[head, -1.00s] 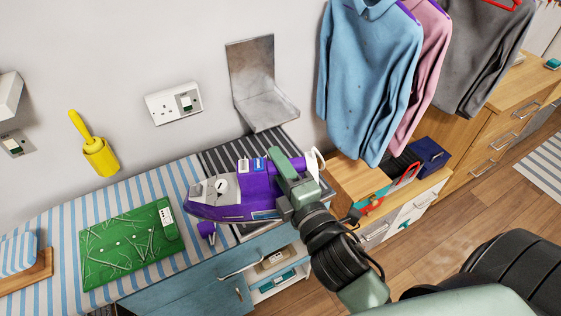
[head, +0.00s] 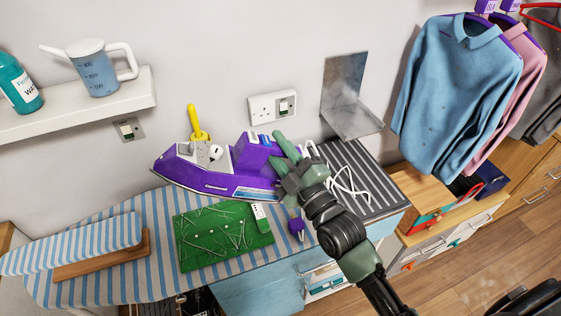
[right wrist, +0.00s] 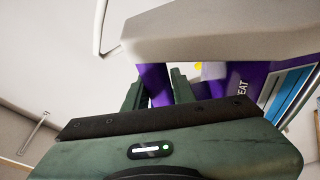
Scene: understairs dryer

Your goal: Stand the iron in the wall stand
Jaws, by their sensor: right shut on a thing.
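The purple and grey iron (head: 220,168) is held up in the air, nose to the left, in front of the wall and over the back of the striped board. My right gripper (head: 283,158) is shut on its handle end. In the right wrist view the fingers (right wrist: 158,90) close around a purple part of the iron (right wrist: 247,84), with its grey body above. The wall stand (head: 346,90), a bare metal L-shaped bracket with a shelf, is on the wall to the right of the iron and is empty. My left gripper is not in view.
A green board (head: 222,236) lies on the striped cover (head: 290,262). A ribbed dark mat (head: 362,180) with white cord (head: 345,184) is below the stand. A yellow holder (head: 197,126) is behind the iron. A socket (head: 272,106), shelf (head: 70,105) and hanging shirts (head: 455,90) flank the area.

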